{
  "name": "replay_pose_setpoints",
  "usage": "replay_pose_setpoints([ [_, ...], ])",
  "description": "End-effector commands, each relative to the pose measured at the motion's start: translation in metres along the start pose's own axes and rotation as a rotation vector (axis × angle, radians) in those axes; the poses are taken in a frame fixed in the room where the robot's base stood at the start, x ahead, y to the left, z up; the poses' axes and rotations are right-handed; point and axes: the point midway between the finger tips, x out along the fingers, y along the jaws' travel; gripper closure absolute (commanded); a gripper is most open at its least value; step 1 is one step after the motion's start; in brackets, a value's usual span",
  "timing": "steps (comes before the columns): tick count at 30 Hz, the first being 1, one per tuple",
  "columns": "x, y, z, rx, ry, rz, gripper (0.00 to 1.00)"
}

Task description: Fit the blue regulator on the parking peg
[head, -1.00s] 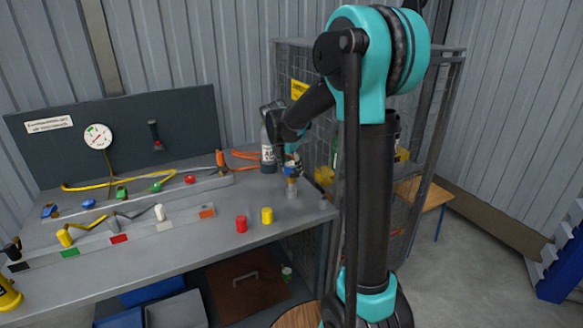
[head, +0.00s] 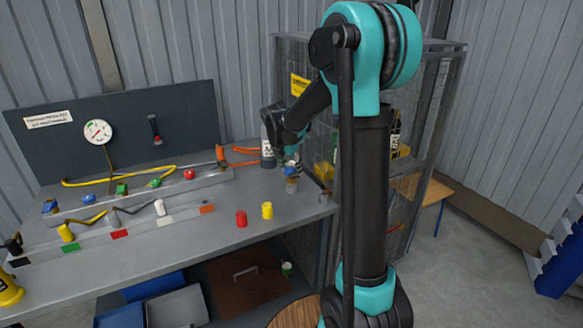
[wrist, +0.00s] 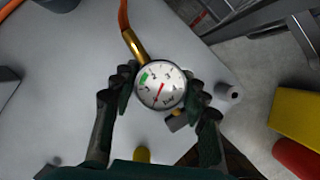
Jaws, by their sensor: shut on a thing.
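The blue regulator (head: 290,171) is in my gripper (head: 291,163), above the right end of the grey bench. Its round white gauge with a red needle (wrist: 161,85) faces up between my two fingers in the wrist view, and the fingers close on it from both sides.
A red cylinder (head: 241,219) and a yellow cylinder (head: 267,210) stand on the bench nearby. A dark bottle (head: 267,153) stands behind my gripper. An orange hose (wrist: 123,15) with a brass end shows close to the gauge. A mesh cage (head: 425,130) stands to the right.

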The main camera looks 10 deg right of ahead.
Motion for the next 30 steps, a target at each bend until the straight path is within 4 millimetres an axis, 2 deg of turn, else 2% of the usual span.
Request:
replay_pose_setpoints([
  [30,0.0054,0.0003,-0.0019,0.000,0.000,0.000,0.86],
])
